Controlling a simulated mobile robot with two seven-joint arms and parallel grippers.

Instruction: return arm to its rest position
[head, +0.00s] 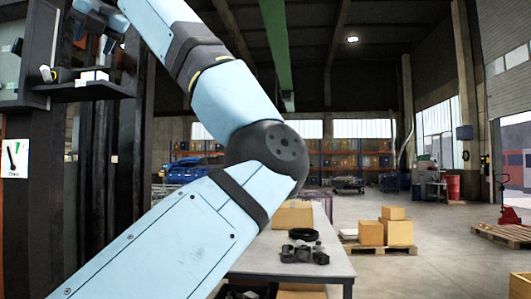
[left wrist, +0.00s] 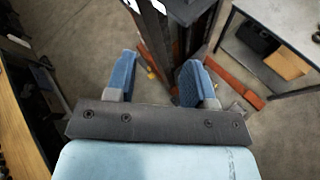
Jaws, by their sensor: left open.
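My left arm (head: 235,95) crosses the head view from the lower left to a dark elbow joint, then bends back up to the top left. My left gripper (head: 94,36) is small and partly cut off at the top left of the head view, in front of or beside a dark shelf unit. In the left wrist view the left gripper (left wrist: 158,64) shows two blue fingers spread apart with nothing between them. Below it are a dark upright post and concrete floor. My right gripper is in neither view.
A dark shelf (head: 85,92) with small items is close at the left. A grey workbench (head: 330,267) with dark metal parts stands below the elbow. Cardboard boxes (head: 398,232) sit on a pallet at the right. Open floor (head: 440,270) lies right of the bench.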

